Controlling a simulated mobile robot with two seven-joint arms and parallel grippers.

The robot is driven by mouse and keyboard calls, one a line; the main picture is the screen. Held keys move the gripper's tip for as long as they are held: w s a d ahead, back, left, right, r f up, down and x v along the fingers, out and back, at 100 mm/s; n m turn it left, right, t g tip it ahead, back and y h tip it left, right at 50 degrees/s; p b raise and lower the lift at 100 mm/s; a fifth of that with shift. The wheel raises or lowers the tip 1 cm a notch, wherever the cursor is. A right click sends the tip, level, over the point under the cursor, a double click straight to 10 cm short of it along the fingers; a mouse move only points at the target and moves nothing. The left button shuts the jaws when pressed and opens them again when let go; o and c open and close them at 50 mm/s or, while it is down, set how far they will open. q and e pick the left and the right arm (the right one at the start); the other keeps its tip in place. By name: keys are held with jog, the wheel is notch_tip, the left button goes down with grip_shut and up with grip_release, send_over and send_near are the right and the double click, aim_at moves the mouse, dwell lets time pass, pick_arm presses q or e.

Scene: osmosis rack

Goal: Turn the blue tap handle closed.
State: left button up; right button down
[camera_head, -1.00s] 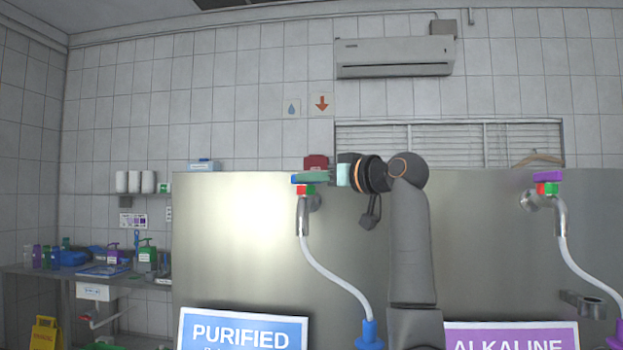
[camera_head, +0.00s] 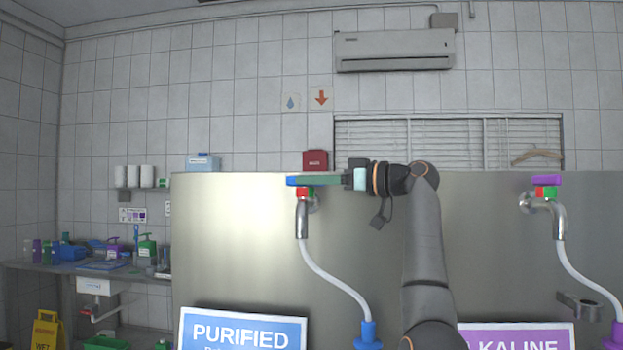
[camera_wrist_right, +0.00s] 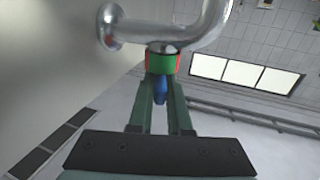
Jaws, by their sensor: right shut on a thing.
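The blue tap handle (camera_head: 292,181) sits on top of the left tap (camera_head: 302,222), above its red and green collar. Only its left end shows in the head view; the fingers hide the rest. My right gripper (camera_head: 318,181) reaches in from the right, level with the handle, and is shut on it. In the right wrist view the blue handle (camera_wrist_right: 160,90) lies between the two green fingers, just beside the green and red collar (camera_wrist_right: 162,62). The tap's metal pipe (camera_wrist_right: 185,30) curves past the fingertips. My left gripper is not in view.
A white hose (camera_head: 335,274) hangs from the tap to a blue fitting (camera_head: 367,336). A blue PURIFIED sign (camera_head: 242,331) stands below left. A second tap with a purple handle (camera_head: 546,181) is at the right. The steel panel (camera_head: 235,240) left of the tap is clear.

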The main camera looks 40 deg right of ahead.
jog(key=shift+d+r+n+g+y, duration=0.15)
jog(key=shift+n+g+y, duration=0.55)
jog(key=shift+n+y, duration=0.5)
jog(key=c, duration=0.9)
grip_release()
jog(key=shift+o, duration=0.2)
jog(key=v, duration=1.2)
jog(key=shift+s+d+f+b, duration=0.15)
jog(key=shift+d+f+b, duration=0.05)
jog(key=shift+b, duration=0.2)
